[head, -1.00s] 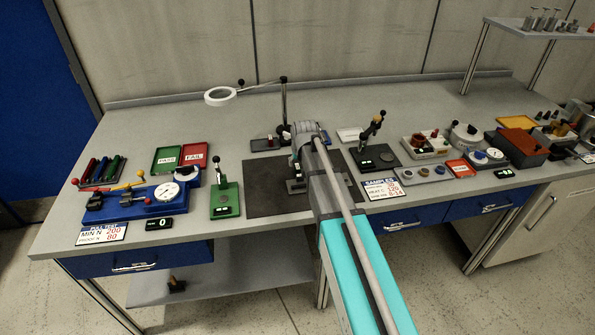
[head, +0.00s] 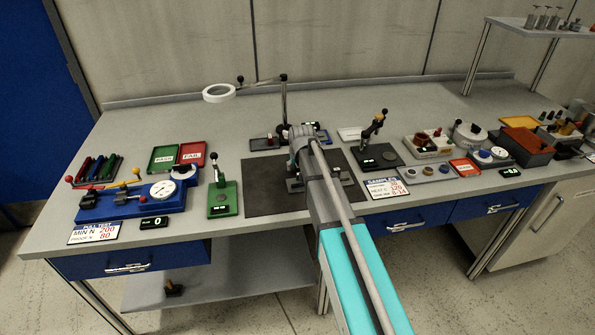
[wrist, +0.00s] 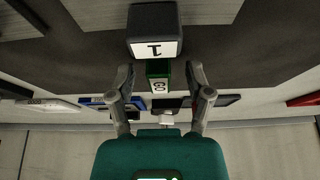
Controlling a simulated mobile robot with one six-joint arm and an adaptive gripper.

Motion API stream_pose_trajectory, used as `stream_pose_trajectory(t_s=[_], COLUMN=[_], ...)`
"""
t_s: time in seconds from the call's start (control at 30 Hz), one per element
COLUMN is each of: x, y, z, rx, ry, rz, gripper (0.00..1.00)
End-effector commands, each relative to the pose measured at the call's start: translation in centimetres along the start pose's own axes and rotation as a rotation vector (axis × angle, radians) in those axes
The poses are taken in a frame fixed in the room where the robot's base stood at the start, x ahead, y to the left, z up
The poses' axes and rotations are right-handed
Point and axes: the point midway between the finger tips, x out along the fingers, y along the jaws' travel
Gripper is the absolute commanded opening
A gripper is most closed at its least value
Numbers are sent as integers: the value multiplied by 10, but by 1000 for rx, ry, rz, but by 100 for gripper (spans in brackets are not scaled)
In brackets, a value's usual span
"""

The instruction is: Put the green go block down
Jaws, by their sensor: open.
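The green go block (wrist: 158,78), with a white GO label, shows in the wrist view between and beyond my fingertips. My gripper (wrist: 159,72) is open, with a visible gap on each side of the block. A dark block labelled 1 (wrist: 155,35) stands close beside the go block, over the dark mat. In the head view my gripper (head: 293,160) is low over the dark mat (head: 262,198), largely hidden by my arm. The go block cannot be made out there.
A green-based press (head: 223,195) stands left of the mat and a black-based one (head: 376,155) right of it. Behind are a magnifier ring (head: 219,93) on a stand and green PASS (head: 163,158) and red FAIL (head: 191,154) trays. The mat's left part is clear.

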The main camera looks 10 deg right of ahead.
Motion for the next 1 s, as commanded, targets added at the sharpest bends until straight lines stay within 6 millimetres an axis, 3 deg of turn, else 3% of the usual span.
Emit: stream_pose_trajectory(t_s=[0.43, 0.8, 1.0], x=[0, 0, 0], y=[1, 1, 1], z=[0, 0, 0], rx=[1, 1, 1], ry=[0, 0, 0], rz=[0, 1, 1], gripper=[66, 0, 0])
